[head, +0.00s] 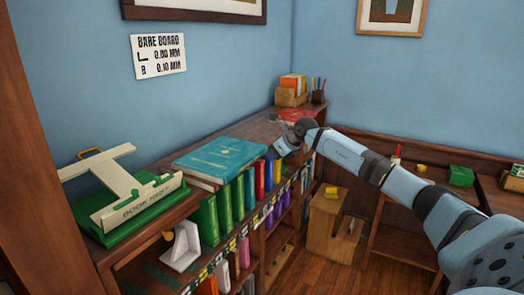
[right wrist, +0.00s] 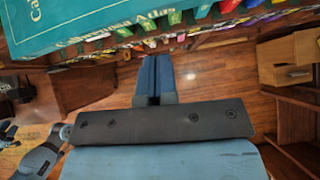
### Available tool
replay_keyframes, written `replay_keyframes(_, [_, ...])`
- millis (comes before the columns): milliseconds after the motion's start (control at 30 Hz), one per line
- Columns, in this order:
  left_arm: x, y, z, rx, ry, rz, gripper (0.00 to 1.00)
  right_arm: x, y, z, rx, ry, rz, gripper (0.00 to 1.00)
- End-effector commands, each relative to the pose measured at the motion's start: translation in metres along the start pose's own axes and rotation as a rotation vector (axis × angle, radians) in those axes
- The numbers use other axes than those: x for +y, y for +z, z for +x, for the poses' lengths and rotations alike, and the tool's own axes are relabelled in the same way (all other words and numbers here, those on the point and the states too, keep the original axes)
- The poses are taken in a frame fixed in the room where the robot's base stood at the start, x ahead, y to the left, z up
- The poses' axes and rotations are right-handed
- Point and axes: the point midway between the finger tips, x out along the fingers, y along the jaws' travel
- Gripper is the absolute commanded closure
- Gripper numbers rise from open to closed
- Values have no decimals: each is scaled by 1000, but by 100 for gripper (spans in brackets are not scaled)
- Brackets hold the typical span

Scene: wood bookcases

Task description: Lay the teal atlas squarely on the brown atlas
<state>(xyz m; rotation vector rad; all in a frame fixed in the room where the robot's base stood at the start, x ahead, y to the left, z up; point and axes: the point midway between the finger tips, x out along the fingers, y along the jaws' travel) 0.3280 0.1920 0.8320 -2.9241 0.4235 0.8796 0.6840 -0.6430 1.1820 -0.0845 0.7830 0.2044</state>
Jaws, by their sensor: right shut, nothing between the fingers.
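The teal atlas (head: 222,158) lies flat on top of the low bookcase, cover up; its lettered edge also shows at the upper left of the right wrist view (right wrist: 90,22). A thin brownish and pale edge (head: 203,184) shows beneath its near left corner, apparently the brown atlas, mostly hidden. I cannot tell how squarely the two line up. My right gripper (head: 275,159) is by the right end of the teal atlas. In the right wrist view its fingers (right wrist: 154,76) are together and empty, beside the atlas edge.
Colored books (head: 235,200) fill the shelf below. A red book (head: 295,115) and an orange organizer (head: 291,92) are at the far end.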

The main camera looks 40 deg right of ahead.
Motion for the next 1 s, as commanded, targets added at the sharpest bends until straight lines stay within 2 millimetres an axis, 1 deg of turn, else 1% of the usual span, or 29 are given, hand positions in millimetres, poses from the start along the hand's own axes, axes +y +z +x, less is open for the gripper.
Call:
replay_keyframes(33, [0,-4,-2,0,-1,0,49,2,2,9,0,3,3,100])
replay_keyframes(100, [-1,-7,-5,-1,-1,1,49,1,13,15,-4,2,3,100])
replay_keyframes(300, [-1,-12,-8,-1,-2,1,49,0,26,30,-2,0,1,100])
replay_keyframes(467, [-2,-12,-8,-1,-3,2,49,0,28,35,0,1,-1,100])
replay_keyframes(800, [-2,-12,-8,-1,-3,2,49,0,29,36,0,0,0,100])
replay_keyframes(1000, [-2,-10,-7,-1,-3,2,49,0,42,48,-3,1,1,100])
